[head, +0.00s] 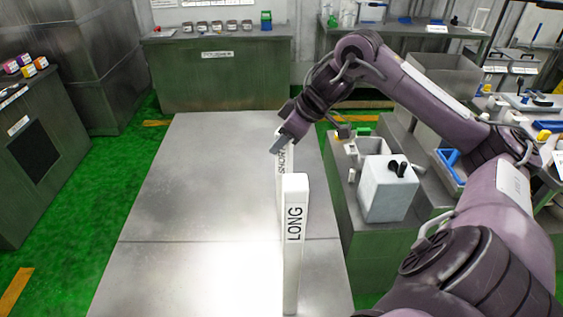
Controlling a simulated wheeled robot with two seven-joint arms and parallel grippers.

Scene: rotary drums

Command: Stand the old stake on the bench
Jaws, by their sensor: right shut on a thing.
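A white square stake marked LONG (291,250) stands upright near the front right of the grey metal bench (195,210). Behind it is a second white stake (282,165), upright, with lettering that looks like SHORT, partly covered. My right gripper (279,143) is at the top of this second stake and shut on it. The lower end of the second stake is hidden behind the LONG stake, so I cannot tell if it touches the bench. Neither stake is labelled as old. My left gripper is not in view.
A white box (388,188) with black knobs stands on a lower green unit just right of the bench. A green cabinet (218,75) with several small jars stands at the back. A dark cabinet (40,150) is at the left. The bench's left and middle are clear.

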